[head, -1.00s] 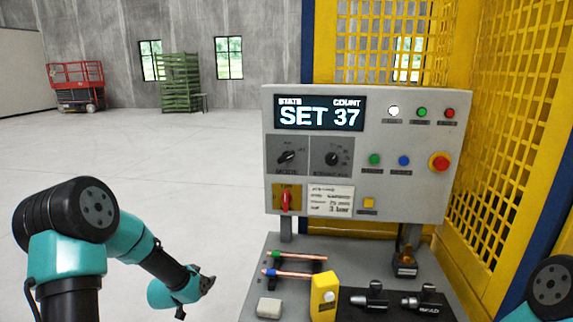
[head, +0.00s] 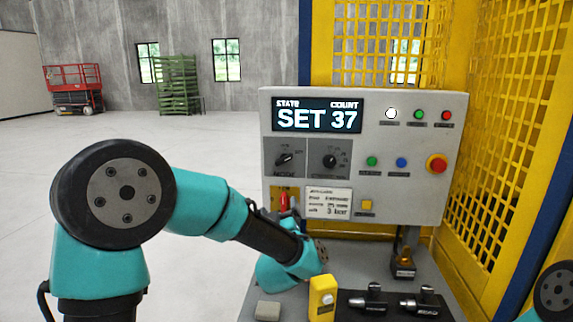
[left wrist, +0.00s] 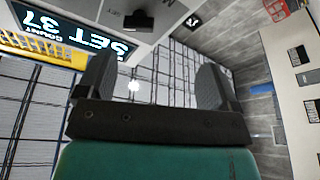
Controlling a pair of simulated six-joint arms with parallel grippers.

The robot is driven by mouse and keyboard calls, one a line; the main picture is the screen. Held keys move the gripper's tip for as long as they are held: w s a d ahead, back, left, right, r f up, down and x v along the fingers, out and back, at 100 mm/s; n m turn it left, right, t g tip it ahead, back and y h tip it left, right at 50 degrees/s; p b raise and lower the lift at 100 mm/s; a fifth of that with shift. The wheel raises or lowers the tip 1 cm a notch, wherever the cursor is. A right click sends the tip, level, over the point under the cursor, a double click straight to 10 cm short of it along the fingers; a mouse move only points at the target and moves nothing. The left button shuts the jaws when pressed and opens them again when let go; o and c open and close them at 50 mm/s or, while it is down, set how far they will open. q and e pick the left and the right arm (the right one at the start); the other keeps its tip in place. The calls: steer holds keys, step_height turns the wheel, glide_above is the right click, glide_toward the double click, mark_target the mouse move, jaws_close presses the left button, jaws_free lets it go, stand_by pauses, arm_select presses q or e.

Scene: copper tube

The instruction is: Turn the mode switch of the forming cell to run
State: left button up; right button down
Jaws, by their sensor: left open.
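The mode switch (head: 285,160) is a black rotary knob on the left of the grey control panel, below the display (head: 318,115) reading SET 37. Its label is too blurred to read its position exactly. My left arm reaches across in front of the panel's lower left, with its wrist below the red-handled switch (head: 283,201). The left jaws are hidden in the head view. In the left wrist view my left gripper (left wrist: 152,88) is open with nothing between its fingers. The display (left wrist: 75,35) shows there at upper left. My right gripper is out of view.
A second knob (head: 330,160) sits right of the mode switch. Push buttons and a red emergency stop (head: 437,163) are further right. A yellow box (head: 322,298), a grey block (head: 267,311) and black fittings (head: 373,298) stand on the bench. Yellow mesh guarding (head: 505,150) bounds the right.

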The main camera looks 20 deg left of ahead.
mark_target(284, 160)
arm_select(q)
steer(key=s+d+r+n, duration=0.1)
steer(key=s+d+r+n+y, duration=0.1)
steer(key=d+r, duration=0.1)
steer(key=shift+s+d+y, duration=0.1)
steer(key=shift+d+y, duration=0.05)
steer(key=shift+y, duration=0.15)
steer(key=x, duration=1.7)
steer(key=shift+w+r, duration=0.15)
steer(key=shift+w, duration=0.05)
steer(key=shift+c, duration=0.5)
steer(key=c, duration=0.8)
